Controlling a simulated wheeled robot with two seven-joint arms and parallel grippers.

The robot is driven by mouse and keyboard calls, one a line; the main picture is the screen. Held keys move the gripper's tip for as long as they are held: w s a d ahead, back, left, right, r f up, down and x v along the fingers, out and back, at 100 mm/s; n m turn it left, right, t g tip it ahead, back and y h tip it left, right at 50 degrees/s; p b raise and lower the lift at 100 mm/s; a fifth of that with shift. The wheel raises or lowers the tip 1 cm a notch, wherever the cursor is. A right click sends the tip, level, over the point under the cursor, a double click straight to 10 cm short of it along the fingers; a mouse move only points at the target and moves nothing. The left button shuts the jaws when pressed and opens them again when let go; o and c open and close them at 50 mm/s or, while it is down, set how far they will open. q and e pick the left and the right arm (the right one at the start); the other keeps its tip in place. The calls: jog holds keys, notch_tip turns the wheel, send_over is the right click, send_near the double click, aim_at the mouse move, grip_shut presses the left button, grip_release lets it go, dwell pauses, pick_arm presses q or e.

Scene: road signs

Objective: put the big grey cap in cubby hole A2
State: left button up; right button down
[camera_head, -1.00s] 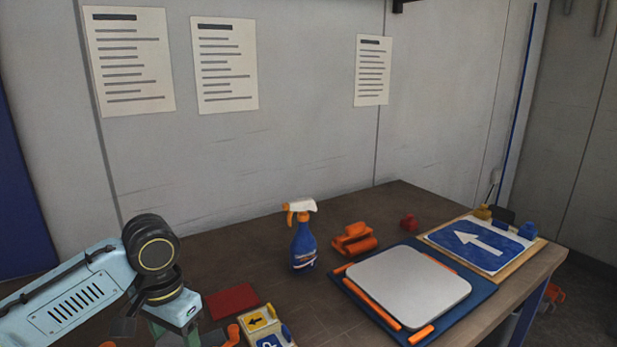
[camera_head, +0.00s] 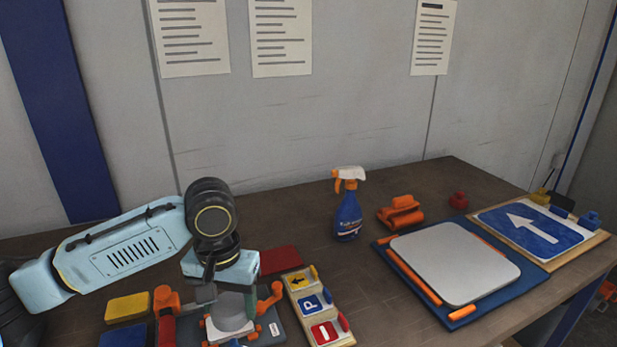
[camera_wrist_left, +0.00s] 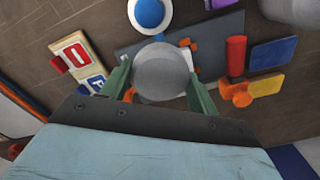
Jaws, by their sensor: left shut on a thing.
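The big grey cap (camera_head: 230,311) is a round grey piece below my left gripper in the head view. In the left wrist view the cap (camera_wrist_left: 163,74) sits between the two green fingers of my left gripper (camera_wrist_left: 160,76), which is shut on it. It is over a dark grey plate (camera_head: 268,331) with orange clamps. I cannot tell whether the cap is clear of what lies under it. Cubby hole A2 is in neither view. My right gripper is not in view.
A tray of small sign tiles (camera_head: 318,308) lies right of the gripper. A spray bottle (camera_head: 348,214), orange pieces (camera_head: 401,213), a blue mat (camera_head: 462,314) with a blank plate and an arrow sign (camera_head: 528,229) stand further right. Yellow (camera_head: 127,307) and red (camera_head: 281,260) blocks lie nearby.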

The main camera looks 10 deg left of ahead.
pick_arm(q)
jog(key=w+a+n+p, duration=0.2)
jog(key=w+a+n, duration=0.4)
jog(key=w+a, duration=0.75)
jog(key=f, duration=0.1)
jog(key=a+f, duration=0.1)
jog(key=f, duration=0.1)
jog(key=s+f+b, duration=0.1)
jog(key=shift+s+a+f, duration=0.1)
jog(key=shift+a+f, duration=0.1)
jog(key=shift+f, duration=0.1)
notch_tip(320, 180, down, 4)
jog(key=shift+f+b, duration=0.25)
jog(key=shift+b, duration=0.2)
jog(key=shift+f, duration=0.45)
jog(key=shift+f, duration=0.1)
jog(key=o, duration=1)
